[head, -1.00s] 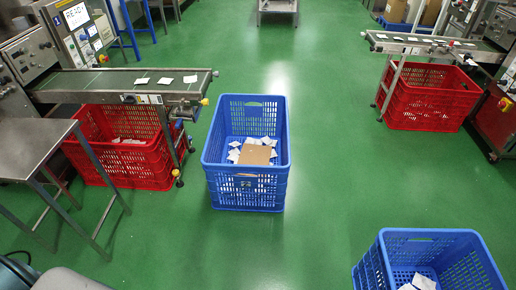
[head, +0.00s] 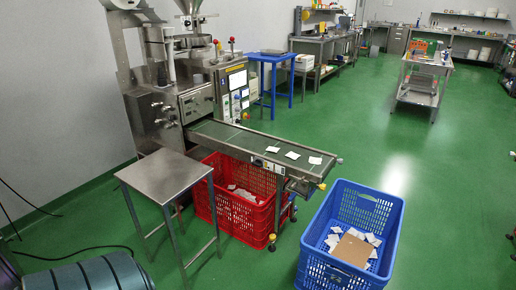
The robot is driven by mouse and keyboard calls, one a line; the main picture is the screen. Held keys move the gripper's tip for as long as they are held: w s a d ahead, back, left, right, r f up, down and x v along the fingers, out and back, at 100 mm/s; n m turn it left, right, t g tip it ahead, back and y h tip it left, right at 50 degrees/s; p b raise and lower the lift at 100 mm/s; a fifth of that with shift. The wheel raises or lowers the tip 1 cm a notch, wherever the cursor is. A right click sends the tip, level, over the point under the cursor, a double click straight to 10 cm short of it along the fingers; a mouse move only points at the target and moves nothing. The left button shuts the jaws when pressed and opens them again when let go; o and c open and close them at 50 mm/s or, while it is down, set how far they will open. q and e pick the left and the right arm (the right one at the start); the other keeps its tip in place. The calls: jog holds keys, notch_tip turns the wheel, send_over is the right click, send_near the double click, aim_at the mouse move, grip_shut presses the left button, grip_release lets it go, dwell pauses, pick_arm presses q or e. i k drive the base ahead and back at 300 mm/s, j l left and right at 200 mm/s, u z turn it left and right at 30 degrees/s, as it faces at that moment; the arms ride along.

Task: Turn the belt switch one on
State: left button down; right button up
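A packing machine (head: 200,100) stands at left centre, and its conveyor belt (head: 235,137) runs out toward the lower right with several white teabags on it. A small pale panel (head: 267,166) with dark marks sits on the belt's near side. A yellow knob (head: 322,186) is at the belt's outer end. I cannot tell which of these is belt switch one, nor its setting. Control panels (head: 238,98) with a small screen stand behind the belt. Neither of my grippers is in view.
A red crate (head: 232,209) stands under the belt, and a blue crate (head: 378,214) with teabags and a brown board is beside its end. A steel table (head: 163,176) stands in front of the machine. A ribbed teal object (head: 95,273) is at lower left. Green floor at right is open.

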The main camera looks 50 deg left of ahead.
aim_at(258, 163)
jog(key=u, duration=1.6)
jog(key=i+z, duration=0.1)
